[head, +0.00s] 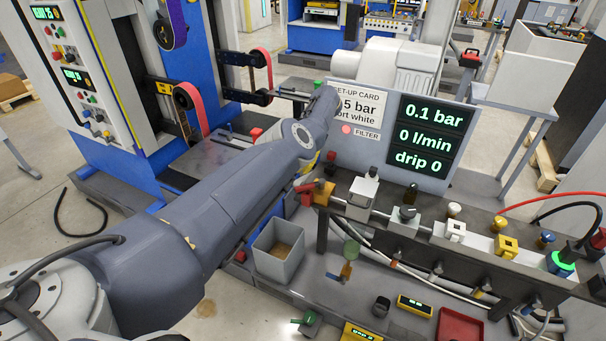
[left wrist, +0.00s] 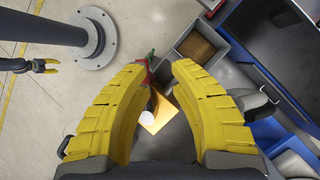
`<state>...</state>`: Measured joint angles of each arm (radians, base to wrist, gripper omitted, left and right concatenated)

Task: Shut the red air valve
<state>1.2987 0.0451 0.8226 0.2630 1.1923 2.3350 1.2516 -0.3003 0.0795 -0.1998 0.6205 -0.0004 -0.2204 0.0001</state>
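The red air valve (head: 325,187) shows as a red lever by a brass-coloured block at the left end of the air line. In the left wrist view, a red part (left wrist: 149,78) and a yellow block (left wrist: 160,112) show between my left fingers; I take these as the valve. My left gripper (left wrist: 148,66) is open, its yellow fingers apart on either side, with no clear contact visible. In the head view my left forearm hides most of that gripper. A small dark gripper with yellow fingers (left wrist: 50,65), apparently my right one, shows far left in the wrist view, fingers apart.
The display panel (head: 431,135) reads 0.1 bar, 0 l/min, drip 0. A grey open bin (head: 278,252) stands close below the valve; it also shows in the wrist view (left wrist: 200,47). Several fittings line the rail to the right. A red tray (head: 460,326) lies in front.

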